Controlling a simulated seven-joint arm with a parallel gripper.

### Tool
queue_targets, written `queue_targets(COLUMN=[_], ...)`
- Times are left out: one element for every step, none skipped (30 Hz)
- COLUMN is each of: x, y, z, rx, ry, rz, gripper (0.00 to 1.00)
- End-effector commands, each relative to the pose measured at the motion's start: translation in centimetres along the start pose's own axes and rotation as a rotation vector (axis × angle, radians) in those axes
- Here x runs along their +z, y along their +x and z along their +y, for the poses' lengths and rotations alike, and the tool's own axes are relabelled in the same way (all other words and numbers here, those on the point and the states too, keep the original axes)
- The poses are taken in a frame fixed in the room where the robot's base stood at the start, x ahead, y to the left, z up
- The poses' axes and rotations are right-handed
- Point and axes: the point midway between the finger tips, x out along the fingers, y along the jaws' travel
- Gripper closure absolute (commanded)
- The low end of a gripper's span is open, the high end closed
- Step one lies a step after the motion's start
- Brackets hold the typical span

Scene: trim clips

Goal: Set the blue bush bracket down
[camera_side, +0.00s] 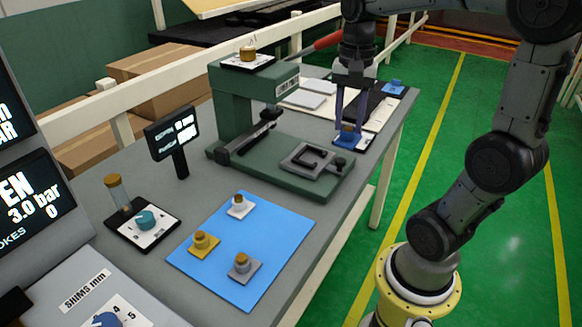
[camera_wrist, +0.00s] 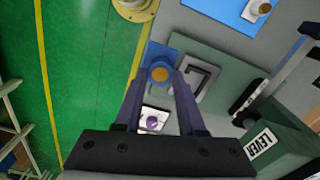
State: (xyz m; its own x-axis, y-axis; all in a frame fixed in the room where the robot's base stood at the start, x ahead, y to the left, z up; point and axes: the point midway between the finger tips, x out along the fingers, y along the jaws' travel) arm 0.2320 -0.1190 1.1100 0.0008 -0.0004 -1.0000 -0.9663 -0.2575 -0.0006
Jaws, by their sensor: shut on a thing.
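The blue bush bracket (camera_side: 346,138), a blue plate with a round brass-coloured bush, is at my gripper's fingertips beside the right end of the green fixture. The wrist view shows the bracket (camera_wrist: 158,52) with its bush between the tips. My gripper (camera_side: 350,124) points down and is shut on the bracket; it also shows in the wrist view (camera_wrist: 161,76). The bracket is low near the bench top; whether its underside touches is hidden. A small white plate with a purple round piece (camera_wrist: 152,122) lies below, between the fingers, in the wrist view.
The green press (camera_side: 240,105) with its lever stands left of my gripper. A blue mat (camera_side: 235,255) holds white, yellow and grey brackets. Another blue piece (camera_side: 394,87) sits at the bench's far right corner. The bench edge is close to my gripper's right.

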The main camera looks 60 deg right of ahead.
Motion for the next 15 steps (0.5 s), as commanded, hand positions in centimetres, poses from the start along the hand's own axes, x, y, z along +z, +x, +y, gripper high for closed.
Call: queue_targets(x=[0.1, 0.1, 0.1, 0.1, 0.1, 0.2, 0.3, 0.5, 1.1, 1.8, 2.5, 3.5, 4.2, 5.0, 6.0], y=[-0.1, -0.1, -0.1, 0.0, 0.1, 0.3, 0.5, 0.7, 1.0, 1.2, 1.4, 1.7, 1.9, 2.1, 2.3], z=[0.1, 0.1, 0.1, 0.1, 0.1, 0.2, 0.3, 0.5, 0.5, 0.6, 0.6, 0.6, 0.6, 0.6, 0.7], rx=[0.000, -0.001, -0.001, -0.001, 0.000, 0.004, 0.008, 0.012, 0.015, 0.017, 0.019, 0.021, 0.023, 0.023, 0.025], ry=[0.007, 0.017, 0.034, 0.051, 0.071, 0.104, 0.132, 0.160, 0.189, 0.206, 0.223, 0.237, 0.244, 0.247, 0.249], rz=[0.000, 0.000, 0.001, 0.001, 0.000, -0.003, -0.006, -0.009, -0.011, -0.012, -0.012, -0.013, -0.013, -0.012, -0.012], gripper=[1.00, 1.00, 1.00, 1.00, 1.00, 1.00, 1.00, 1.00, 1.00, 1.00, 1.00, 1.00, 1.00, 1.00, 1.00])
